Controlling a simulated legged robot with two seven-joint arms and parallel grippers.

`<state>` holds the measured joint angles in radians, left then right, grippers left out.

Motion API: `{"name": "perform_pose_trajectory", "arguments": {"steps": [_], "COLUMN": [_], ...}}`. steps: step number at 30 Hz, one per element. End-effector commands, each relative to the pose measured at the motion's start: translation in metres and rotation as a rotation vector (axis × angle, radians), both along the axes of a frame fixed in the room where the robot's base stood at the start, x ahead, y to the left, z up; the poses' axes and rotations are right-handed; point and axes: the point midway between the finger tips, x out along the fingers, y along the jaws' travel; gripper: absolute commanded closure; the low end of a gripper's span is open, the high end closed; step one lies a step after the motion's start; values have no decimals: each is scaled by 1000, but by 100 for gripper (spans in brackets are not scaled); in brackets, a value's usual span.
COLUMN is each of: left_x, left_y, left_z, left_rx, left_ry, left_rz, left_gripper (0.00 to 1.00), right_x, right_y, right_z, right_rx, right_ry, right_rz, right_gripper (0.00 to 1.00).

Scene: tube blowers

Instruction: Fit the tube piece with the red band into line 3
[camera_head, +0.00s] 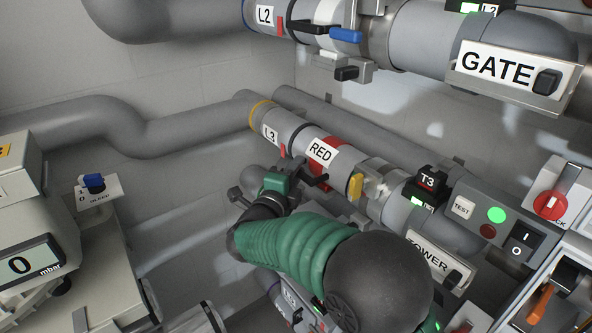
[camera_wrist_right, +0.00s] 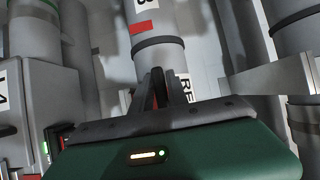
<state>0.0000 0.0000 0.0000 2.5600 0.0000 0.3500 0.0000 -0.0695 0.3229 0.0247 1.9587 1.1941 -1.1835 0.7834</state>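The tube piece with the red band (camera_head: 336,142) carries a RED label and lies along line 3 (camera_head: 272,130), between the L3 pipe end and the yellow lever (camera_head: 356,186). It looks in line with the pipe; whether it is fully seated is not clear. My right gripper (camera_head: 318,181) is at the near side of this piece. In the right wrist view its fingers (camera_wrist_right: 160,88) are close together in front of the tube piece, beside its label (camera_wrist_right: 184,87). Whether a thin handle is between them is hidden. My left gripper is not in view.
Line 2 (camera_head: 266,16) runs above, with a blue lever (camera_head: 346,36) and the GATE sign (camera_head: 496,68). A T3 block (camera_head: 428,182) and a switch panel with a green light (camera_head: 497,214) stand at right. A gauge box (camera_head: 32,262) stands at left.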

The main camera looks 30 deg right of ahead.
Motion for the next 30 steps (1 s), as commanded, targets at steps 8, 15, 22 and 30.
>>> {"name": "perform_pose_trajectory", "arguments": {"steps": [8,15,22,30], "left_x": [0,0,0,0], "left_y": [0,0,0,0], "left_z": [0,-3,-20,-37], "left_rx": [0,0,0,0], "left_ry": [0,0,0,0], "left_rz": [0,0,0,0], "left_gripper": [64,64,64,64], "right_x": [0,-3,-33,-78], "right_y": [0,5,48,111], "right_z": [0,-3,-5,-5], "right_rx": [1,2,1,2], "right_ry": [1,2,0,0], "right_rz": [0,2,6,5], "right_gripper": [60,60,60,60]}}
